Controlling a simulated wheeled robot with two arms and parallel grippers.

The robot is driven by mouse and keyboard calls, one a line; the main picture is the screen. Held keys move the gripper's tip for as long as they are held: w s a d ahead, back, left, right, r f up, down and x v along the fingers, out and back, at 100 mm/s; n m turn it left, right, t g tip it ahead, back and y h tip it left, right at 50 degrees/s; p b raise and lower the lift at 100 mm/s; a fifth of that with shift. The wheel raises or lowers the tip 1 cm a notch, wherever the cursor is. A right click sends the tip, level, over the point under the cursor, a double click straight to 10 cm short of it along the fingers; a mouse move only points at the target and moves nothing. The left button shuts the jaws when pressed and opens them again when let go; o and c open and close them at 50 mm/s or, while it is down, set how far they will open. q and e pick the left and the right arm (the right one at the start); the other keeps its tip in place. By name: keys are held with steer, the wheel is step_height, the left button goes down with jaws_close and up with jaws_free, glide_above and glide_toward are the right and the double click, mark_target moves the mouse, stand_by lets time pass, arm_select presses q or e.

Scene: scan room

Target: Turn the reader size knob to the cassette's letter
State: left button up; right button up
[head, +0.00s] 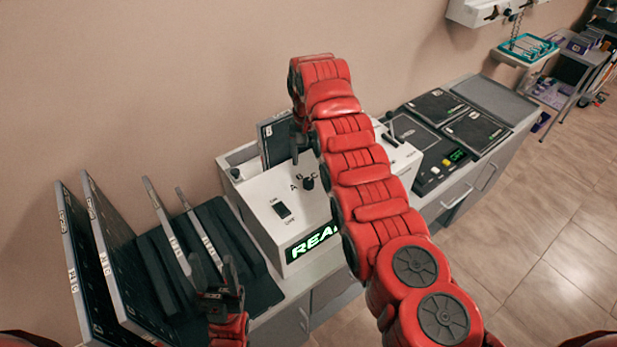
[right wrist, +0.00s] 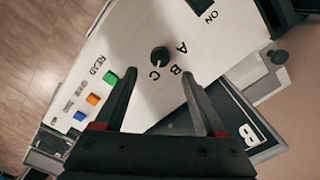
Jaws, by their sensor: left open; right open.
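The white reader (head: 262,190) stands on the counter, with a green lit display partly covered by my right arm. Its black size knob (head: 308,184) shows in the head view and in the right wrist view (right wrist: 159,56), with letters A, B and C around it. I cannot tell surely which letter it points to. A dark cassette (head: 273,143) stands upright at the reader's back; the right wrist view shows a large white B on it (right wrist: 248,122). My right gripper (right wrist: 160,76) is open and empty above the knob's panel, not touching the knob. My left gripper (head: 218,278) is open and empty, left of the reader.
A dark rack (head: 240,240) with several upright panels stands left of the reader. An ON/OFF switch (head: 282,210) sits on the panel. Green, orange (right wrist: 92,99) and blue buttons lie beside the knob. Flat cassettes (head: 477,131) lie on the counter at right.

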mark_target(308, 181)
step_height(308, 181, down, 7)
steer(key=shift+r+p, duration=0.2)
steer(key=shift+p, duration=0.3)
steer(key=shift+f, duration=0.45)
steer(key=shift+c, duration=0.2)
jaws_close()
